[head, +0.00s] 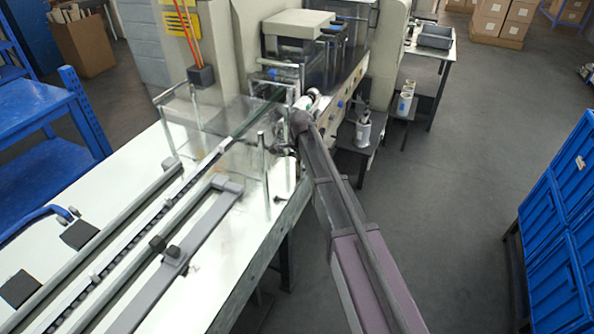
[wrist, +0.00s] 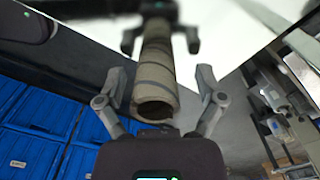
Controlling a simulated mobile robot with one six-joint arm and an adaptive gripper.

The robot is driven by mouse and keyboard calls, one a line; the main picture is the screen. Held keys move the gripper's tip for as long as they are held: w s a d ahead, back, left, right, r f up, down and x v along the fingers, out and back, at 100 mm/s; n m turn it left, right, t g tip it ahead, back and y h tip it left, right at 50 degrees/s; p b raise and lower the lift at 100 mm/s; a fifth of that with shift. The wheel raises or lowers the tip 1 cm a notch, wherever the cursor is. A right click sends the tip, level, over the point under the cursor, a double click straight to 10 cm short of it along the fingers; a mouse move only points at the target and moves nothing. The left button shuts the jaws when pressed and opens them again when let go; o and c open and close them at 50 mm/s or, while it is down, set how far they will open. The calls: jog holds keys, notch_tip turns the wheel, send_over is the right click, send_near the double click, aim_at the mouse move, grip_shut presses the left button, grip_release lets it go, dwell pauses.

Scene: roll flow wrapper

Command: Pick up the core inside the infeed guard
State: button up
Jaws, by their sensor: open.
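The core is a brown-grey, hollow tube with darker bands in the wrist view (wrist: 156,75), its open end toward me. My gripper (wrist: 162,78) is open, with one finger on each side of the tube and a visible gap on both sides. The infeed guard (head: 232,125), clear panels on metal posts, stands over the infeed at the end of the white bench in the head view. My arm reaches to the guard's right side there. I cannot make out the core or my fingertips clearly in the head view.
The flow wrapper (head: 305,45) stands just beyond the guard. Conveyor rails run along the white bench (head: 225,265). Blue crates (head: 560,250) are at the far right. The floor between is clear.

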dwell(0.5)
jog(key=c, duration=0.9)
jog(key=shift+r, duration=0.25)
notch_tip(320, 180, up, 18)
jog(key=p, duration=1.8)
jog(key=shift+f, duration=0.2)
